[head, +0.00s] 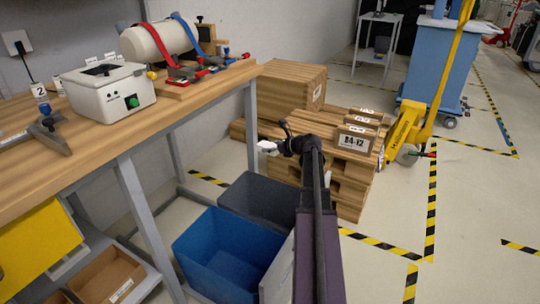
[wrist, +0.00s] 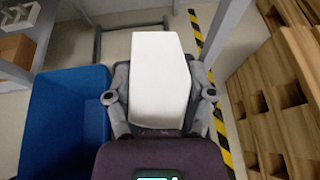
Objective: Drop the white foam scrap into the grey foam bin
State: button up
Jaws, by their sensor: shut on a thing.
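The blue bin (head: 222,248) stands in front of the grey one and shows at left in the wrist view (wrist: 65,120). A wooden workbench (head: 120,130) is on the left. Stacked wooden pallets (head: 318,160) stand behind my gripper. Clear floor lies right.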

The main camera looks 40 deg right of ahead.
jog(key=shift+f, duration=0.4)
jog(key=shift+f+b, duration=2.85)
jog(key=shift+b, duration=0.2)
jog(key=o, duration=0.7)
jog(key=shift+r, duration=0.15)
notch_tip(320, 180, up, 6)
jog(key=p, duration=0.6)
jog(key=shift+h, duration=0.3)
jog(key=a+r+p, duration=0.2)
jog(key=r+p, duration=0.5)
jog(key=s+a+r+p, duration=0.1)
jog(key=a+r+p, duration=0.1)
jog(key=r+p, duration=0.6)
jog(key=a+r+p, duration=0.3)
jog(key=r+p, duration=0.5)
jog(key=shift+s, duration=0.25)
